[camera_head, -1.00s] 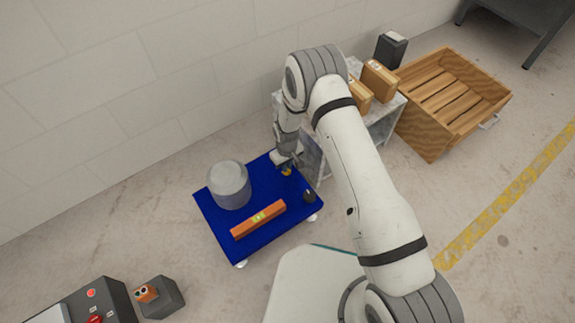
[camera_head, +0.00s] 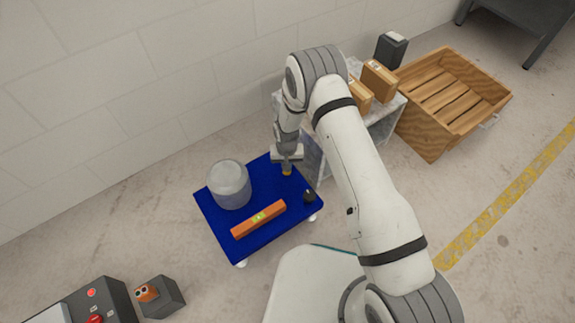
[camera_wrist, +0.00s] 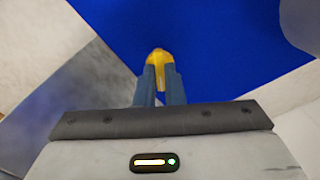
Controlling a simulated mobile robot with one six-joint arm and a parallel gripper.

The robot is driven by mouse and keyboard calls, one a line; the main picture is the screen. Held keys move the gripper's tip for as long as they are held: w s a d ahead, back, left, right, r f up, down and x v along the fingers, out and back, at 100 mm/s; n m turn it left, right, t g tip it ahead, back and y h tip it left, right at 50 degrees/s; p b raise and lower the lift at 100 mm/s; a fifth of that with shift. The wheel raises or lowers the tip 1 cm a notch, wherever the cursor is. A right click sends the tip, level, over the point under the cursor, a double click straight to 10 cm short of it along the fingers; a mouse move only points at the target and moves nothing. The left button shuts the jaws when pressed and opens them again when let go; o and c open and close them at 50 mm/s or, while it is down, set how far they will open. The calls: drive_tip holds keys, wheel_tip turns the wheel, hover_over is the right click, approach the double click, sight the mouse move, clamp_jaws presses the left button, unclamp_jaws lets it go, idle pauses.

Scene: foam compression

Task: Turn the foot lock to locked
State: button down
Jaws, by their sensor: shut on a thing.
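The foot lock appears as a small yellow piece (camera_head: 287,173) near the far right edge of a blue platform (camera_head: 215,221). My gripper (camera_head: 287,168) points down onto it from above. In the wrist view my gripper (camera_wrist: 159,88) has its two blue-grey fingers shut on either side of the yellow piece (camera_wrist: 157,58), whose rounded end stands out beyond the tips over the blue surface. The fingers hide part of the piece, and I cannot read any lock marking.
A grey cylinder (camera_head: 229,186), an orange spirit level (camera_head: 258,219) and a dark knob (camera_head: 309,196) are on the blue platform. A grey stand (camera_head: 384,124) with boxes is close to the right of my gripper. A wooden crate (camera_head: 432,136) stands farther right; the wall is behind.

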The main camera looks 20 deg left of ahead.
drive_tip(key=m, duration=0.6)
drive_tip(key=shift+s, duration=0.1)
drive_tip(key=m, duration=0.5)
drive_tip(key=shift+m, duration=0.4)
drive_tip(key=c, duration=1.5)
unclamp_jaws()
drive_tip(key=shift+r, duration=0.1)
wheel_tip(320, 180, up, 8)
drive_tip(key=p, duration=0.3)
drive_tip(key=shift+f, duration=0.2)
